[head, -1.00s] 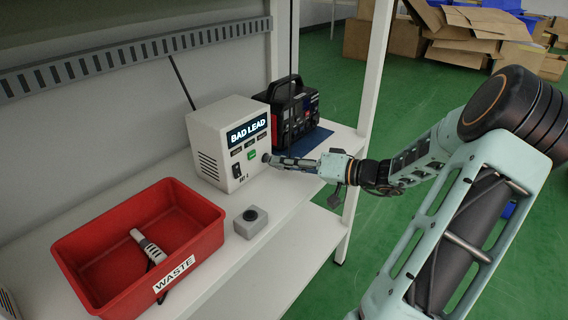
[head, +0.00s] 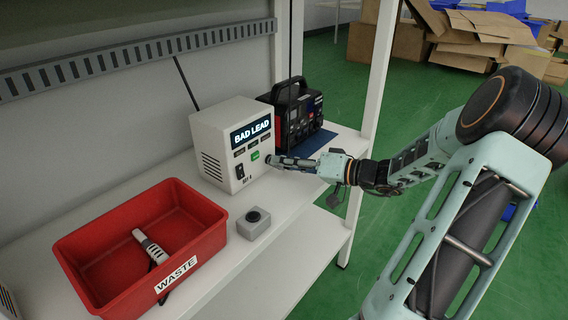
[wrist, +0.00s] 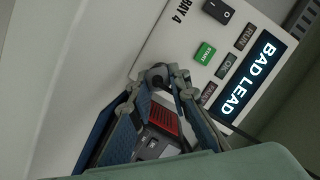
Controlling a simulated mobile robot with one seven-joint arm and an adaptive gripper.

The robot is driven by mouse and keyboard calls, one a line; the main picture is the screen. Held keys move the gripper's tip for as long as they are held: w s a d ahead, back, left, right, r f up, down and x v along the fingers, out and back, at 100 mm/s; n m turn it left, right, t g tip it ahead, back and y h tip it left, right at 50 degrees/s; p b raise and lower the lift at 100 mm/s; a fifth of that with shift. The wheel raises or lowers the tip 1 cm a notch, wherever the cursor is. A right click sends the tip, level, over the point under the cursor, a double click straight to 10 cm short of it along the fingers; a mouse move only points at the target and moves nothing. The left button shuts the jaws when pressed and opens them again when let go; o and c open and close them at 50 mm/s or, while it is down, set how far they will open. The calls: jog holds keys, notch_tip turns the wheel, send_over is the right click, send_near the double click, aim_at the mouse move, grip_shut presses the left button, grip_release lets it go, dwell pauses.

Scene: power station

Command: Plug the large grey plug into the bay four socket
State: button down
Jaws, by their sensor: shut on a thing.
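The white bay four unit (head: 216,142) stands on the shelf and its screen reads BAD LEAD. It also shows in the wrist view, with "BAY 4" lettering and a green START button (wrist: 205,54). My gripper (head: 272,161) is at the lower right of its front face. In the wrist view the fingertips (wrist: 166,82) close on a small dark grey round piece, seemingly the grey plug (wrist: 157,75), against the face. The fingers hide most of it and the socket; I cannot tell how deep it sits.
A red WASTE bin (head: 80,247) holds a pale plug with grey bands (head: 149,246). A small grey block with a round dark top (head: 254,222) stands between bin and unit. A black and red device (head: 297,112) stands behind my gripper. A white shelf post (head: 378,80) is close by.

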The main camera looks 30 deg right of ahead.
jog(key=shift+w, duration=0.2)
jog(key=c, duration=1.7)
grip_release()
jog(key=shift+c, duration=0.2)
jog(key=v, duration=1.2)
